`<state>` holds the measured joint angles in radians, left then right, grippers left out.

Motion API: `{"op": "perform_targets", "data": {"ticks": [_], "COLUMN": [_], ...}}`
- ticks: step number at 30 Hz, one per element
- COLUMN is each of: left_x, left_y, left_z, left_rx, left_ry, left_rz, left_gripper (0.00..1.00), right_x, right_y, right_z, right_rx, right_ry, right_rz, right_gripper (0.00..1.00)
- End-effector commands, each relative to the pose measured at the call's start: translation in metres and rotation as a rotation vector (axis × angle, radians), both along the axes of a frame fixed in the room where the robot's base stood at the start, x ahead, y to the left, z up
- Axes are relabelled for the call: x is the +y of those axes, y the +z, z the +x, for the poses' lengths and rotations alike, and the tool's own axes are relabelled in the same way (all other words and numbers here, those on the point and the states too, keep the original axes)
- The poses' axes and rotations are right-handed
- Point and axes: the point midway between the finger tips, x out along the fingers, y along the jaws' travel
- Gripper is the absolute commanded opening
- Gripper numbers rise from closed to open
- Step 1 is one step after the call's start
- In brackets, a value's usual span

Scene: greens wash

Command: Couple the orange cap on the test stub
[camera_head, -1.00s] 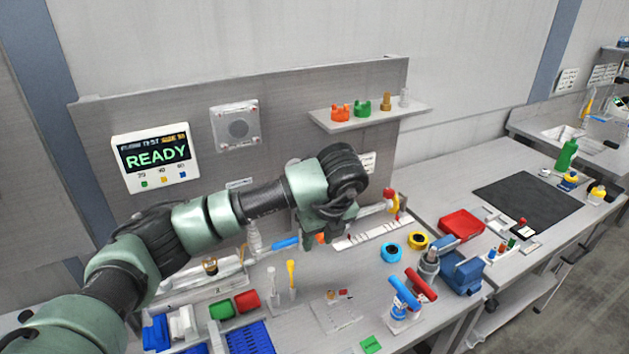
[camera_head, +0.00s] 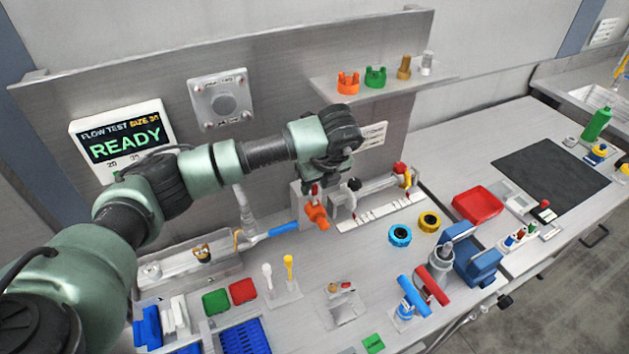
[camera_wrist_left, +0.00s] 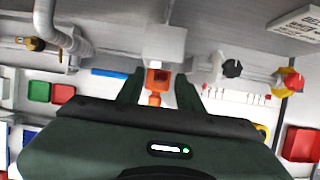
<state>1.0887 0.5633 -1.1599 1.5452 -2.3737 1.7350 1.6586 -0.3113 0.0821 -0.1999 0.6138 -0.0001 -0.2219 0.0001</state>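An orange cap (camera_head: 316,216) sits at the front of a pale upright block (camera_head: 298,201) on the bench; I take this block to be the test stub's mount, and the stub itself is hidden. In the left wrist view the orange cap (camera_wrist_left: 157,80) shows between my fingers, with gaps on both sides. My left gripper (camera_wrist_left: 159,88) is open. In the head view my left gripper (camera_head: 322,187) is just above and behind the cap. Another orange castle-shaped piece (camera_head: 348,83) stands on the wall shelf. My right gripper is out of view.
The READY display (camera_head: 124,146) is on the back panel. A black-knobbed fixture (camera_head: 353,186) stands right beside the block. A blue-handled tool (camera_head: 283,229) lies to its left. The shelf (camera_head: 375,95) overhangs behind.

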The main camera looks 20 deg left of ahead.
Motion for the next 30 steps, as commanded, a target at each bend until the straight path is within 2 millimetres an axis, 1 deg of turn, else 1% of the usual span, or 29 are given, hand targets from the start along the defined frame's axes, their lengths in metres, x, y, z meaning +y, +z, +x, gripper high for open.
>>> {"op": "perform_targets", "data": {"ticks": [1, 6, 10, 15, 17, 18, 19, 26, 30], "left_x": [0.002, 0.006, 0.007, 0.007, 0.007, 0.007, 0.006, 0.006, 0.005], "left_y": [-0.004, -0.019, -0.022, -0.023, -0.022, -0.022, -0.022, -0.023, -0.025], "left_z": [0.002, 0.005, 0.006, 0.006, 0.006, 0.006, 0.006, 0.006, 0.006], "left_rx": [0.002, 0.000, -0.001, -0.001, -0.001, -0.001, -0.001, -0.003, -0.020], "left_ry": [0.002, 0.001, 0.000, 0.000, 0.000, 0.000, 0.000, 0.000, -0.003], "left_rz": [0.000, -0.001, -0.001, -0.001, -0.001, -0.001, -0.001, 0.002, 0.020], "left_gripper": [0.36, 0.36, 0.36, 0.36, 0.20, 0.09, 0.00, 0.00, 0.00], "right_x": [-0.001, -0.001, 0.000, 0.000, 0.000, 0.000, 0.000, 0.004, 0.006], "right_y": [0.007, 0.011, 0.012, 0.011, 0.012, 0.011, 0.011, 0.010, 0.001], "right_z": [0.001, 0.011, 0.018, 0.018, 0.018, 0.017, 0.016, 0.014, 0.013], "right_rx": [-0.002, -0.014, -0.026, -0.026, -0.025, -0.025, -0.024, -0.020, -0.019], "right_ry": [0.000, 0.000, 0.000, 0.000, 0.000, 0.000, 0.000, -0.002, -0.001], "right_rz": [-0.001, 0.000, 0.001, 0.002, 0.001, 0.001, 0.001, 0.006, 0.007], "right_gripper": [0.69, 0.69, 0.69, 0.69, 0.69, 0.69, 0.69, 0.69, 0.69]}}
